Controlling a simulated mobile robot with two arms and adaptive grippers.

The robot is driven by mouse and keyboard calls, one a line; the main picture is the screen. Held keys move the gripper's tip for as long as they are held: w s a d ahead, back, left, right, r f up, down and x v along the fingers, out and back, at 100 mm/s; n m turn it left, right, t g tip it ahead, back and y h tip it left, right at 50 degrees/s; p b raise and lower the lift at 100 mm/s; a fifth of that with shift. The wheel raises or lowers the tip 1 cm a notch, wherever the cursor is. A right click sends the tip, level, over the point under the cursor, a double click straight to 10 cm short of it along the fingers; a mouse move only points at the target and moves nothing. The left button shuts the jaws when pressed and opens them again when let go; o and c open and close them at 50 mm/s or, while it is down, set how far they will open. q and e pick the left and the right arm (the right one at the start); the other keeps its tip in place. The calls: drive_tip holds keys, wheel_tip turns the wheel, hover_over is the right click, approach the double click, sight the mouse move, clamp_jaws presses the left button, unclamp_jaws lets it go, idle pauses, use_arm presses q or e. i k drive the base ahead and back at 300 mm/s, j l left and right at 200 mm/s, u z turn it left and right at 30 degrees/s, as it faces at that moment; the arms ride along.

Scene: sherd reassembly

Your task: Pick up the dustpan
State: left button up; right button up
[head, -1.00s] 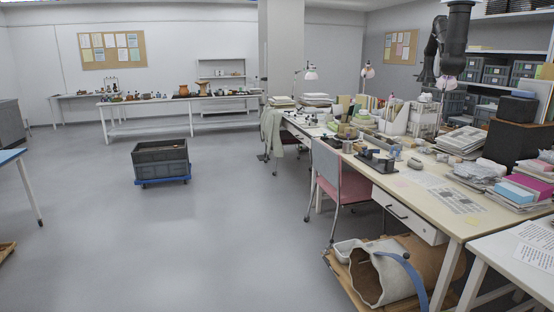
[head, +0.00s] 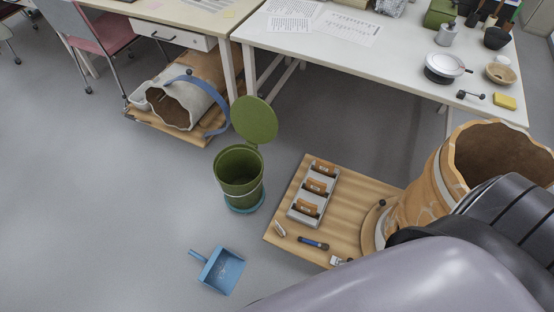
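A blue dustpan (head: 223,271) lies on the grey floor in the lower middle of the head view. Its short handle (head: 198,255) points up and to the left. Small light bits seem to lie in its pan. Part of my own arm fills the lower right corner, to the right of the dustpan and apart from it. Neither of my grippers shows in this view.
A green bin (head: 240,172) with its lid open stands just behind the dustpan. A wooden board (head: 338,230) to the right holds a grey tray (head: 300,208), small tools and a large orange vessel (head: 436,190). White tables stand behind. Floor to the left is clear.

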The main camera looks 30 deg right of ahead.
sight(220, 272)
drive_tip(key=z, duration=0.45)
drive_tip(key=k+j+u, duration=0.1)
drive_tip(key=k+j, duration=0.25)
drive_tip(key=k, duration=0.2)
drive_tip(key=k+j+u, duration=0.1)
drive_tip(key=k+j, duration=0.25)
drive_tip(key=k, duration=0.2)
